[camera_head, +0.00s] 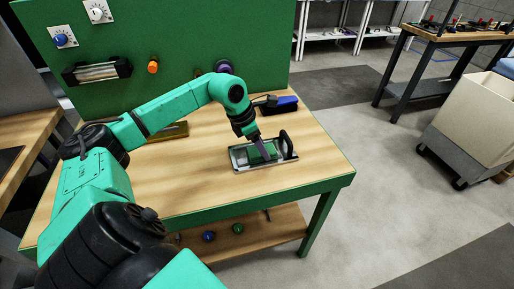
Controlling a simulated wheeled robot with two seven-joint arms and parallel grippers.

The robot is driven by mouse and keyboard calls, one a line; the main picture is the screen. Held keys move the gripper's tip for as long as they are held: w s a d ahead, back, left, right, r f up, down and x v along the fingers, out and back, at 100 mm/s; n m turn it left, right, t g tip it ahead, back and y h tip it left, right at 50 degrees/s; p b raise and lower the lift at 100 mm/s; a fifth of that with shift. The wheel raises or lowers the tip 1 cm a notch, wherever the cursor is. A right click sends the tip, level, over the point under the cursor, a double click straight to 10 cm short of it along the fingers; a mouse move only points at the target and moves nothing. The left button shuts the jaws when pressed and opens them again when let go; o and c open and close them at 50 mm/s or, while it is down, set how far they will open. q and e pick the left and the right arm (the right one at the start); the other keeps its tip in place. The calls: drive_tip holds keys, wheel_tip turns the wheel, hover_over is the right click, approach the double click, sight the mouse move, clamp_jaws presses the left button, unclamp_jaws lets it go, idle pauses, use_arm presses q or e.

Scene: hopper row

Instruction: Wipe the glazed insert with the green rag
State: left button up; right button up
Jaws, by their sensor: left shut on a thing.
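The green rag (257,153) is at the tip of my left gripper (262,143), which points down and is shut on it. The rag rests on or just over a grey framed panel (238,163), which looks like the glazed insert, lying on the wooden worktable. I cannot tell whether the rag touches its surface. The insert's middle is largely hidden by the rag and the gripper. A dark upright handle (286,143) stands at the insert's right end. My right gripper is not in the view.
A blue-topped dark brush or block (283,104) lies behind the insert. A brass-coloured tray (172,132) lies near the green back panel (180,35), which carries knobs. The tabletop (190,185) is clear at front left. A wheeled bin (480,120) stands on the floor at right.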

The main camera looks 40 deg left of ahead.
use_arm(q)
drive_tip(key=shift+s+d+f, duration=0.15)
drive_tip(key=shift+s+d, duration=0.2)
drive_tip(key=shift+d, duration=0.1)
drive_tip(key=shift+s+d, duration=0.15)
drive_tip(key=shift+d, duration=0.05)
drive_tip(key=shift+a, duration=0.1)
drive_tip(key=shift+w+a+r+p, duration=0.25)
drive_tip(key=shift+w+a+p, duration=0.3)
drive_tip(key=shift+w+a, duration=0.55)
drive_tip(key=shift+w+a+f, duration=0.1)
drive_tip(key=shift+a+f, duration=0.05)
drive_tip(key=shift+a, duration=0.4)
drive_tip(key=shift+r+p, duration=0.7)
drive_tip(key=shift+r, duration=0.1)
drive_tip(key=shift+f, duration=0.1)
drive_tip(key=shift+d, duration=0.1)
